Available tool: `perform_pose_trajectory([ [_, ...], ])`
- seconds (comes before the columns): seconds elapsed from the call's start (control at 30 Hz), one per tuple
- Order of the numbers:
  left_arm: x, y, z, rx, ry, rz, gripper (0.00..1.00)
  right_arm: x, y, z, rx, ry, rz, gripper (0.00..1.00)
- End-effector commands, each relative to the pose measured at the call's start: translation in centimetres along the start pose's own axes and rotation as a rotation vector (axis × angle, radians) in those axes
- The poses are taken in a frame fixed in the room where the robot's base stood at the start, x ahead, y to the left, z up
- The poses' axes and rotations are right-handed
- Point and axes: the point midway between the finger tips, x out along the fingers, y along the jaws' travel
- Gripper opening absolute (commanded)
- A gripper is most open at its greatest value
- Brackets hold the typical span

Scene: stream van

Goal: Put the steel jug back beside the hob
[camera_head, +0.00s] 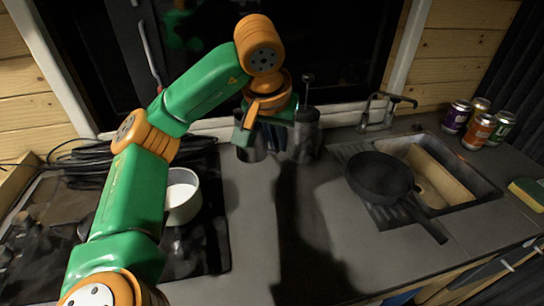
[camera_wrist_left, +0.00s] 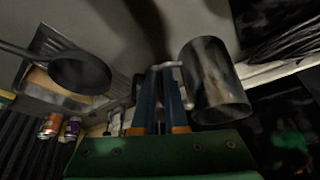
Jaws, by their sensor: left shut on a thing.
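The steel jug (camera_head: 252,148) is at the back of the counter, right of the hob, partly hidden by my left gripper (camera_head: 262,118). In the left wrist view the jug (camera_wrist_left: 214,85) is a grey metal cylinder beside the fingers. My left gripper (camera_wrist_left: 161,72) is shut on its handle there. I cannot tell whether the jug's base touches the counter. The black hob (camera_head: 212,240) is at the left, partly behind my left arm. My right gripper is in neither view.
A white pot (camera_head: 182,197) stands on the hob. A dark canister (camera_head: 306,135) stands close right of the jug. A black pan (camera_head: 380,178) lies by the sink (camera_head: 440,165), with several cans (camera_head: 479,131) behind. Cables (camera_head: 95,155) lie behind the hob. The counter's middle front is clear.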

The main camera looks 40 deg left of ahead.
Motion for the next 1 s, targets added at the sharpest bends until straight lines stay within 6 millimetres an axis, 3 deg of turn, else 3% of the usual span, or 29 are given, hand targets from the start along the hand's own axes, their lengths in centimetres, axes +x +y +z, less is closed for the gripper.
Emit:
perform_pose_trajectory([
  [0.1, 2.5, -1.0, -1.5, -0.004, -0.007, 0.001, 0.00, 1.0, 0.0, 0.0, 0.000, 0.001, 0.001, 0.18],
  [0.2, 3.8, -2.1, -3.5, -0.005, -0.007, -0.003, 0.00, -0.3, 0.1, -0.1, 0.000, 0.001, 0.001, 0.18],
  [0.4, 8.6, -3.4, -4.6, -0.001, -0.006, -0.004, 0.00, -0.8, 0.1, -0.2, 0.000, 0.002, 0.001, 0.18],
  [0.6, 11.1, -4.0, -5.2, 0.000, -0.003, -0.002, 0.00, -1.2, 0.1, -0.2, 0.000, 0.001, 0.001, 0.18],
  [0.7, 13.1, -4.1, -4.5, 0.002, -0.003, -0.004, 0.00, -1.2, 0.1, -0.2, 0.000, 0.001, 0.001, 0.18],
  [0.8, 14.0, -4.0, -4.0, 0.001, -0.001, -0.002, 0.00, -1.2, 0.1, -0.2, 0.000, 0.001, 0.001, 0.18],
  [1.0, 14.0, -4.0, -4.0, 0.001, 0.000, -0.001, 0.00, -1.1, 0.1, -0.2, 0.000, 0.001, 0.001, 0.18],
])
